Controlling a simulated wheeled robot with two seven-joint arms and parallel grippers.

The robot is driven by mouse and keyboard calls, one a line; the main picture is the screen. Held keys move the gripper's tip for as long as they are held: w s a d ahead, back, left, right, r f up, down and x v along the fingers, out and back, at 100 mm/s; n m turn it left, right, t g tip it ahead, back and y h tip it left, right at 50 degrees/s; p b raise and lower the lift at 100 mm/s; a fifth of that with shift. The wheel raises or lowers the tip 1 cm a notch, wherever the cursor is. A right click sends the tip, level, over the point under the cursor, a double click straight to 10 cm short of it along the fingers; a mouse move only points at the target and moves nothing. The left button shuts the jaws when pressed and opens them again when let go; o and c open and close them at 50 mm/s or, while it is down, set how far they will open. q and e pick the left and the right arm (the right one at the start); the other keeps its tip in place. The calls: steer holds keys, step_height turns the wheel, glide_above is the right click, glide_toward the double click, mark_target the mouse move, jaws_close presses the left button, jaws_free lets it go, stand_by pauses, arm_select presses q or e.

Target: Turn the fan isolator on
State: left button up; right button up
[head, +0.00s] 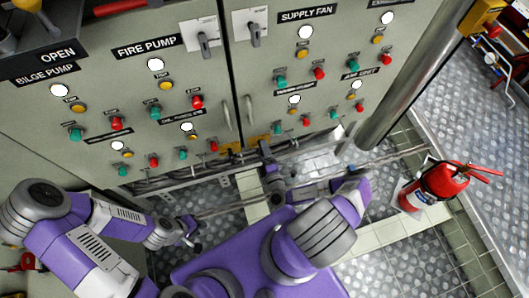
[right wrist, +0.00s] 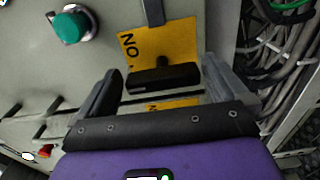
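The isolator in the right wrist view has a yellow plate (right wrist: 180,42) lettered ON, which appears upside down, and a black bar handle (right wrist: 165,79) lying crosswise in the picture. My right gripper (right wrist: 165,88) is open, with one finger on each side of the handle; I see no clear contact. In the head view my right gripper (head: 266,150) is low at the cabinet front, below the SUPPLY FAN panel, and covers most of that isolator. My left gripper (head: 192,231) hangs low at the left, away from the cabinet, and looks open and empty.
A green button (right wrist: 69,27) sits near the isolator, and cables (right wrist: 288,60) run at right. The cabinet (head: 150,100) carries several lamps and buttons. A red fire extinguisher (head: 440,184) stands on the floor at right, beside a grey pipe (head: 400,85).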

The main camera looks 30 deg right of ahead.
steer(key=shift+s, duration=0.1)
steer(key=p+v, duration=0.1)
steer(key=v, duration=0.6)
steer(key=shift+s+p, duration=0.2)
steer(key=shift+p, duration=0.15)
steer(key=v, duration=0.8)
stand_by(0.6)
